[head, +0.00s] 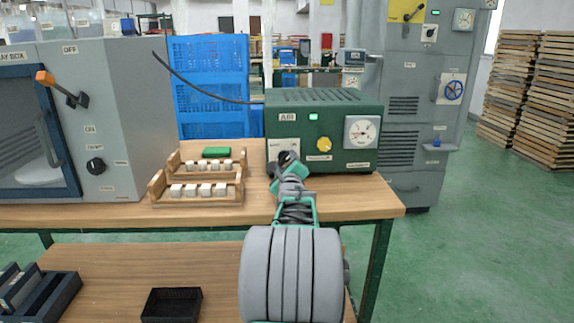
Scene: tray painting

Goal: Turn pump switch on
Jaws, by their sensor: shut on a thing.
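The green pump box (350,112) marked AIR stands on the right part of the wooden bench. Its front has a lit green indicator, a yellow knob (324,144) and a round white gauge (361,131). My gripper (287,160) is at the lower left of the box's front, over a pale plate (279,146) there. It is shut on the pump switch, which is mostly hidden behind the fingers. I cannot tell the switch's position.
A grey cabinet (140,110) with an orange-handled lever (46,78) stands at left. Wooden racks (240,188) with white blocks and a green block (216,152) sit left of my gripper. A black cable (185,84) arches to the box. A black tray (172,305) is on the lower shelf.

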